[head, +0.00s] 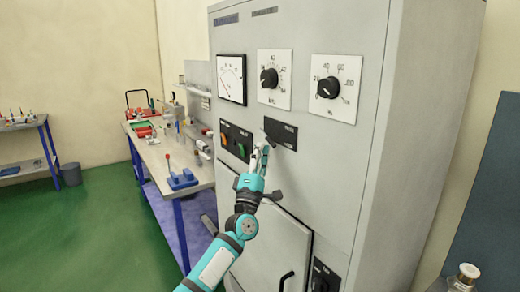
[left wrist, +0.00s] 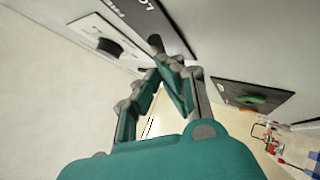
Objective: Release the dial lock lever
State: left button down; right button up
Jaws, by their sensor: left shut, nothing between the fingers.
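The dial lock plate (head: 281,132) is a black rectangle with small white lettering on the grey cabinet front, below two dials. It also shows in the left wrist view (left wrist: 138,14). In the left wrist view the fingertips (left wrist: 168,62) meet in a point, shut and empty. I cannot tell whether they touch the lever. My right gripper is not in view.
Above the plate are a left dial (head: 270,78), a right dial (head: 328,88) and a gauge (head: 231,79). A button plate (head: 236,140) with orange and green buttons is to its left. A cabinet door (head: 265,245) is below. A cluttered workbench (head: 150,152) stands left.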

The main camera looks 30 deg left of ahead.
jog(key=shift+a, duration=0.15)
pick_arm(q)
jog(key=shift+s+d+r, duration=0.15)
jog(key=shift+d+r, duration=0.05)
jog(key=shift+r, duration=0.25)
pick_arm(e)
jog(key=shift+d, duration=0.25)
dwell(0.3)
pick_arm(q)
jog(key=shift+s+d+r+p, duration=0.1)
jog(key=shift+d+r+p, duration=0.1)
jog(key=shift+r, duration=0.95)
jog(key=shift+s+d+r+p, duration=0.1)
jog(key=shift+d+r+p, duration=0.1)
jog(key=shift+r, duration=0.95)
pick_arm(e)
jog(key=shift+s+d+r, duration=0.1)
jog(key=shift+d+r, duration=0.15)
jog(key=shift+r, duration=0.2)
